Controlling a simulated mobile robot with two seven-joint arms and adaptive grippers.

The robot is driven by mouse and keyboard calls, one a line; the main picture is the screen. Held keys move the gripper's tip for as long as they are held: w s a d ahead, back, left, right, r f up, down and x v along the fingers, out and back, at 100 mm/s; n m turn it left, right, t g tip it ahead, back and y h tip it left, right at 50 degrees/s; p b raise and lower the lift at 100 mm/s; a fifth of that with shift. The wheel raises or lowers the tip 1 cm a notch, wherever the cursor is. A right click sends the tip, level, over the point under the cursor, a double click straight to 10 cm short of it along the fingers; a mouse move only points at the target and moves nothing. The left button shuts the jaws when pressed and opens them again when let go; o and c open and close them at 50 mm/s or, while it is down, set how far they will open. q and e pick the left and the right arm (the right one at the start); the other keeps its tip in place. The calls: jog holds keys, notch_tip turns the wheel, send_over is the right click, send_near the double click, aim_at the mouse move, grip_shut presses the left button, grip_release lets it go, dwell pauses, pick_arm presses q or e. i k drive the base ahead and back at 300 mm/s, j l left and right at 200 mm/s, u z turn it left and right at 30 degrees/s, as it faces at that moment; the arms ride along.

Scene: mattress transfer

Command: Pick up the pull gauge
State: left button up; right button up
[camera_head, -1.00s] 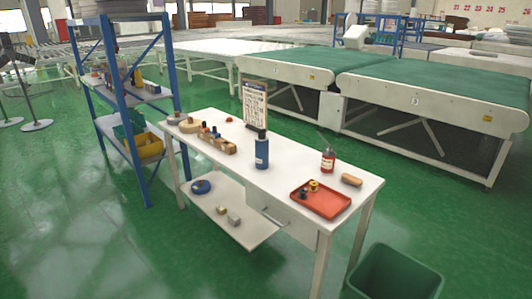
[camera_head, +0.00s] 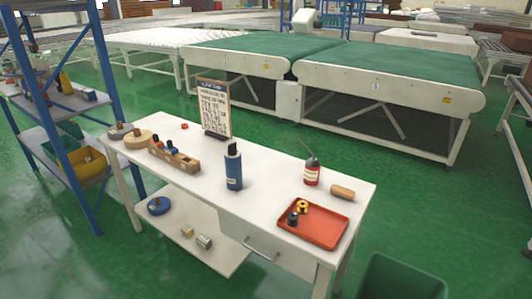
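A white workbench (camera_head: 270,205) with a lower shelf (camera_head: 185,228) stands ahead of me. Small items on it include a blue bottle (camera_head: 233,168) with a dark top, a red can with a dark spout (camera_head: 312,172), and a tan block (camera_head: 342,192). A red tray (camera_head: 325,230) at the right end holds a small yellow item (camera_head: 302,206) and a dark item (camera_head: 292,219). On the lower shelf lie a blue round item (camera_head: 158,206) and a grey cylinder (camera_head: 204,242). I cannot tell which item, if any, is the pull gauge. Neither gripper is in view.
A wooden holder (camera_head: 178,162) with small bottles and an upright sign board (camera_head: 214,110) stand on the workbench. A blue-framed rack (camera_head: 112,85) stands at left, a green bin (camera_head: 400,278) at front right. Green-topped conveyors (camera_head: 385,75) run behind. Green floor (camera_head: 60,265) is clear at front left.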

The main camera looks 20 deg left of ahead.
aim_at(233, 164)
jog(key=i+j, duration=0.15)
jog(key=j, duration=0.25)
jog(key=i+j+z, duration=0.1)
jog(key=j, duration=0.3)
jog(key=i+j, duration=0.15)
jog(key=j, duration=0.25)
jog(key=i+j+z, duration=0.1)
jog(key=j, duration=0.3)
jog(key=i+j, duration=0.1)
jog(key=j, duration=0.3)
jog(key=i+j+z, duration=0.1)
jog(key=j, duration=0.3)
